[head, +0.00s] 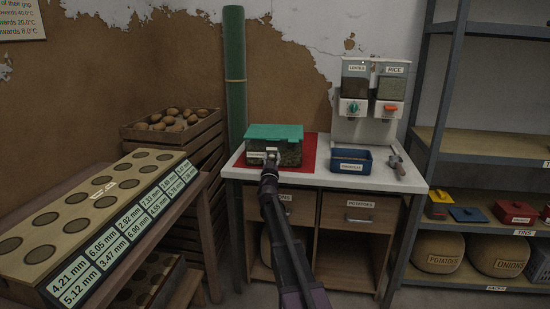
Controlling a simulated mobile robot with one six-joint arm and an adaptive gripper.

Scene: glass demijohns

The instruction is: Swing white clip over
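A clear box with a green lid (274,132) stands on a red mat (309,153) at the left of the white counter. The lid lies over the top of the box, and dark contents show through its walls (290,155). A small whitish piece (272,152) shows at the middle of the front, just above my gripper; I cannot tell for sure that it is the white clip or how it is turned. My gripper (270,165) is at the front of the box, pointing at it. Its fingers are too small and dark to tell open from shut, or whether they touch.
A blue tray (351,167) and a scoop-like tool (395,166) lie right of the mat. Two dispensers labelled lentils (355,85) and rice (392,87) hang behind. A green roll (235,80) stands behind left. A long board with round holes (95,200) is at left, shelves (480,135) at right.

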